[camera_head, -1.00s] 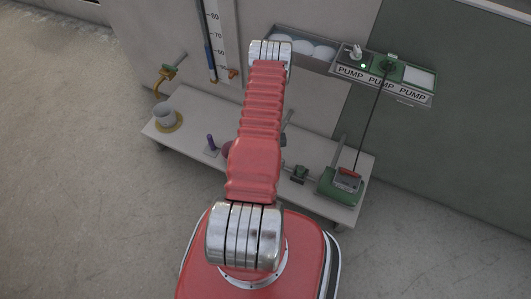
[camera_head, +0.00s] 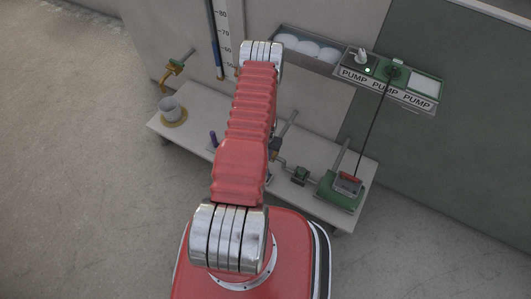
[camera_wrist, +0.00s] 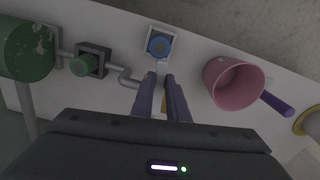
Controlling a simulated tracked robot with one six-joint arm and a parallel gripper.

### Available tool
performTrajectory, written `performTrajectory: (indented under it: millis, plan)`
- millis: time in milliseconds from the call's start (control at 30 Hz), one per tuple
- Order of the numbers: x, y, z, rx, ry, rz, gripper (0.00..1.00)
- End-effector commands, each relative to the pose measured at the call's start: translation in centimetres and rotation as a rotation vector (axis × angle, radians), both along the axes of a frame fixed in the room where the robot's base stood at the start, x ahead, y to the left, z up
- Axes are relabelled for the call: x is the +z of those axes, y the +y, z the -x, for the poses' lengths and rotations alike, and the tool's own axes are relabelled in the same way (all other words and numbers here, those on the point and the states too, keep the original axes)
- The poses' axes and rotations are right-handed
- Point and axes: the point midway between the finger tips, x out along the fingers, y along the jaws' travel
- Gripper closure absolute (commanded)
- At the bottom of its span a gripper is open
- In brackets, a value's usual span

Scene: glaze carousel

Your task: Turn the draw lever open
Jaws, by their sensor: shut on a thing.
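In the wrist view my gripper (camera_wrist: 160,84) points down over the white bench, its two dark fingers close together. A small yellow-orange part (camera_wrist: 166,101) shows between and beside the fingers, at the end of a grey bent pipe (camera_wrist: 125,78); the fingers are closed on it. It looks like the draw lever, but most of it is hidden by the fingers, so its angle cannot be told. In the head view my red arm covers the gripper; the pipe end shows just right of the arm.
A blue knob (camera_wrist: 158,45) sits in a white square holder. A green valve (camera_head: 300,175) and green pump (camera_head: 341,190) stand right on the bench (camera_head: 325,212).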

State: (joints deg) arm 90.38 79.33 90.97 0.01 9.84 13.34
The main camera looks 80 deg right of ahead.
Motion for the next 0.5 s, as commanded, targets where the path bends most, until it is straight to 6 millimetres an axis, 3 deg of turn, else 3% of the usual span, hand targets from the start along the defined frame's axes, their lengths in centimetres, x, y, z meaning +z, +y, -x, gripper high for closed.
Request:
performTrajectory:
  millis: [33, 500]
  plan:
    - [0.17, -0.68, 0.29, -0.031, 0.0, 0.014, 1.0]
    - [0.22, -0.98, 0.08, -0.172, -0.001, 0.017, 1.0]
